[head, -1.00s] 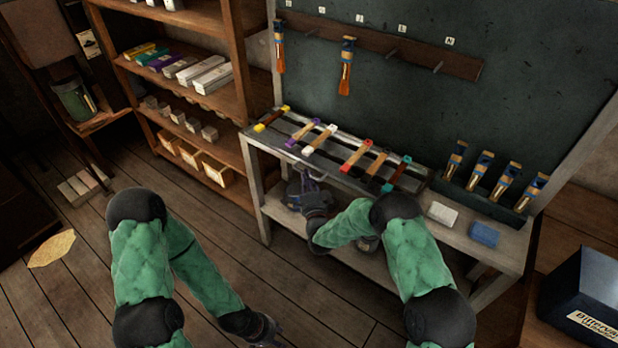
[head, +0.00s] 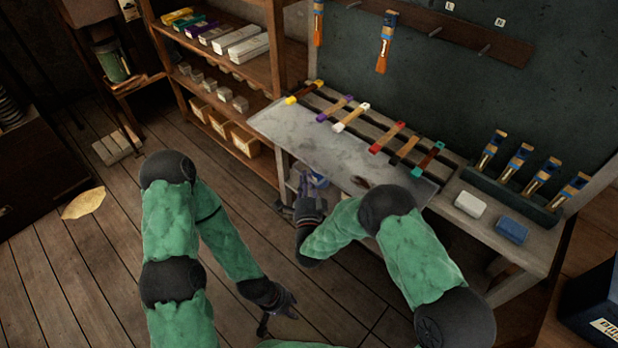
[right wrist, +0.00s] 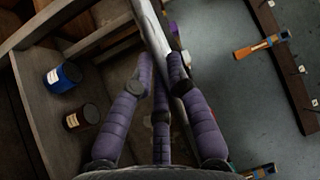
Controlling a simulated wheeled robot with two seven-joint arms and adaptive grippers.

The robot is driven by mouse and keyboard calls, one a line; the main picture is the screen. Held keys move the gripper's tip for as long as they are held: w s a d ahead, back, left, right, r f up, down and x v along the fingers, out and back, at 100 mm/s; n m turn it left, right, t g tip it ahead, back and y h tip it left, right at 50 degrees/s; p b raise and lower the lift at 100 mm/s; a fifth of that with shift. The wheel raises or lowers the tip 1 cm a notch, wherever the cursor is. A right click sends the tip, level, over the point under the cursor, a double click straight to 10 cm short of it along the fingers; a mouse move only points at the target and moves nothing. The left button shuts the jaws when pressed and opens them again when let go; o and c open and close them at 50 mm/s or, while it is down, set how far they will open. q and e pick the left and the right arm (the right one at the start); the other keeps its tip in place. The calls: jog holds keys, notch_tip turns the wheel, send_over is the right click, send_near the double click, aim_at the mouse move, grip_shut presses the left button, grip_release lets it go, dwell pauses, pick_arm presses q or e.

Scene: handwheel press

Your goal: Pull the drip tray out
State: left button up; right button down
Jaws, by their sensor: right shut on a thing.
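The drip tray (head: 320,148) is a flat grey metal sheet. It sticks out from under the slatted rack on the bench, toward the front. In the right wrist view it shows edge-on as a pale strip (right wrist: 156,30). My right gripper (head: 306,183) is at the tray's front edge; its purple-grey fingers (right wrist: 165,75) are shut on that edge in the right wrist view. My left gripper (head: 277,312) is low over the floor in front of the bench, open and empty, away from the tray.
Tins, one blue (right wrist: 63,76), stand on the lower shelf.

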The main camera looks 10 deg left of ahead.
jog(key=c, duration=1.5)
grip_release()
jog(key=shift+s, duration=0.1)
jog(key=v, duration=1.2)
